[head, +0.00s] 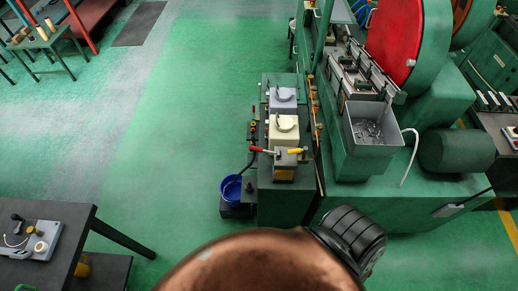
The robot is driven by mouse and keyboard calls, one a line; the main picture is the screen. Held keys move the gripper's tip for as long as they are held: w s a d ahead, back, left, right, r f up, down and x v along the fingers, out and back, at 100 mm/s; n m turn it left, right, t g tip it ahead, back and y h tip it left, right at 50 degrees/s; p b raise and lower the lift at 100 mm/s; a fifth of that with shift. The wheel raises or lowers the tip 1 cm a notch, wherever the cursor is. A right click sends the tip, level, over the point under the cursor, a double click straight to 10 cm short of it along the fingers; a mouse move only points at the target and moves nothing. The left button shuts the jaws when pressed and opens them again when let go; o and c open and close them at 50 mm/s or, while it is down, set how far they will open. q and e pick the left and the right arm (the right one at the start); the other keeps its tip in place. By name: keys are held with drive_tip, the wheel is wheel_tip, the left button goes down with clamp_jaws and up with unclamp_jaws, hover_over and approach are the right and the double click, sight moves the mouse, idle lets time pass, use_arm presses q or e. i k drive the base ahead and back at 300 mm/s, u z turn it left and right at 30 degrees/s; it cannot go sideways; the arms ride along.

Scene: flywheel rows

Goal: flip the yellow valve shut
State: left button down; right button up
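A small valve with a yellow lever (297,151) sits at the near end of a narrow green bench, just right of the middle of the head view. The yellow lever points to the right. A red lever (262,150) points left from the same grey fitting (285,157). A yellow part shows under the fitting. Neither of my grippers can be seen. The view is too small to tell exactly how the lever stands to its pipe.
A large green machine with a red wheel (394,38) and a grey bin (373,130) stands on the right. A dark table (75,225) is at lower left. The green floor (180,120) between is clear.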

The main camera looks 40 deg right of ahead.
sight(305, 150)
drive_tip(key=u, duration=0.15)
drive_tip(key=i, duration=0.5)
drive_tip(key=z, duration=2.75)
